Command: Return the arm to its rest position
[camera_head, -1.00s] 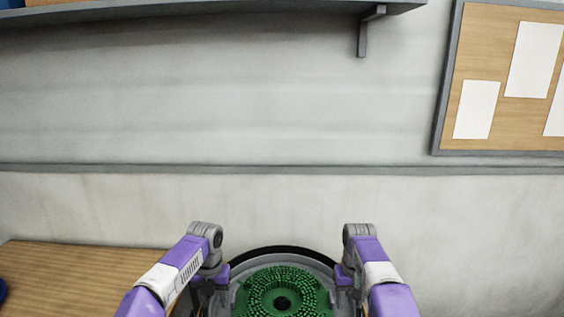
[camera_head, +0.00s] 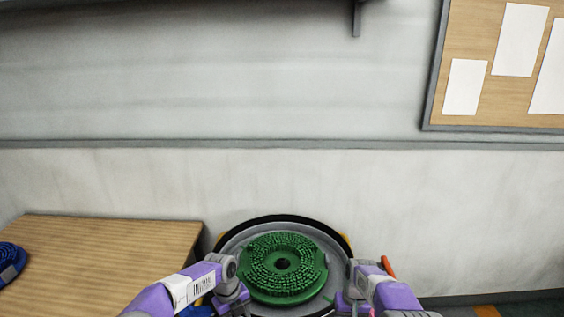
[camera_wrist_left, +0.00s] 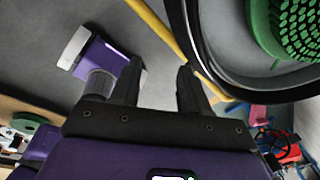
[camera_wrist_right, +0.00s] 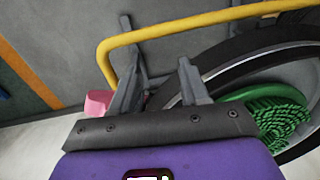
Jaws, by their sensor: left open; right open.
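In the head view both my arms reach in from the bottom. My left gripper (camera_wrist_left: 158,76) is open and empty in the left wrist view, its fingers apart beside a dark round rim. My right gripper (camera_wrist_right: 156,48) is open and empty in the right wrist view, near a yellow bar (camera_wrist_right: 190,28). Both gripper tips are hard to make out in the head view. Between the arms, a green round brush (camera_head: 284,290) with a dark centre hole sits inside a grey round housing (camera_head: 229,246). Parts of the brush show in both wrist views.
A wooden table (camera_head: 105,250) stands at the left, with a blue round brush (camera_head: 10,255) at its left edge. A wall (camera_head: 400,200) stands behind, with a cork board (camera_head: 480,100) at upper right. The yellow bar runs close to both grippers.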

